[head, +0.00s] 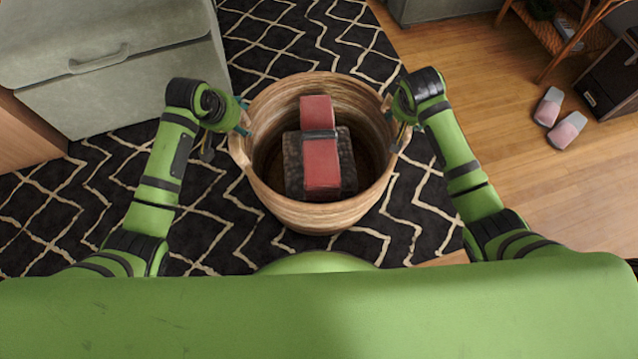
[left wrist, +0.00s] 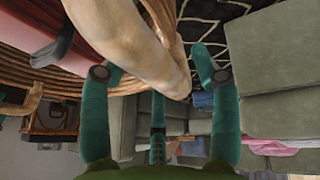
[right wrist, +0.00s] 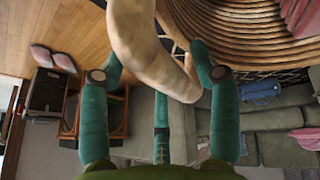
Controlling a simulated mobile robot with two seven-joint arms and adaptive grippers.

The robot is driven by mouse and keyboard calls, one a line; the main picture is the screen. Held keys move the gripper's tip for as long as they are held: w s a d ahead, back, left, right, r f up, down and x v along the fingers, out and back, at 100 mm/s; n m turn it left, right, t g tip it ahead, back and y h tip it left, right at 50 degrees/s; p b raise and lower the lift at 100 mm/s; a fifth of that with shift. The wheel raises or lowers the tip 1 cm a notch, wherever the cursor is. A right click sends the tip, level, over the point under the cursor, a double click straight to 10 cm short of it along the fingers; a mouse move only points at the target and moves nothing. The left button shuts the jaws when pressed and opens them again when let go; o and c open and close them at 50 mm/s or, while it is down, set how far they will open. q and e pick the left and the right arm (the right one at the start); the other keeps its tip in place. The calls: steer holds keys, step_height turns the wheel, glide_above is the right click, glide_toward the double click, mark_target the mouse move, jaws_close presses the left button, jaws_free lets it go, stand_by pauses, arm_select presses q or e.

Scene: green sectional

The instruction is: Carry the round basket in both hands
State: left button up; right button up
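The round basket (head: 270,205) is a tan woven tub with a pale loop handle on each side. It stands upright over the dark rug and holds a dark block with a red band (head: 320,165). My left gripper (head: 226,135) is at the basket's left handle (left wrist: 165,65), its teal fingers spread on both sides of it. My right gripper (head: 398,118) is at the right handle (right wrist: 150,50), its fingers likewise spread around it. Gaps show between handle and fingers in both wrist views. The middle finger's tip is hidden behind the handle in each.
The patterned rug (head: 290,35) lies under and beyond the basket. Pink slippers (head: 558,118) lie on the wooden floor at right, near a rattan shelf (head: 545,35). Floor between basket and slippers is clear.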

steer(key=shift+r, duration=0.1)
arm_select(q)
steer(key=v, duration=1.2)
arm_select(e)
steer(key=v, duration=1.2)
steer(key=shift+a, duration=0.1)
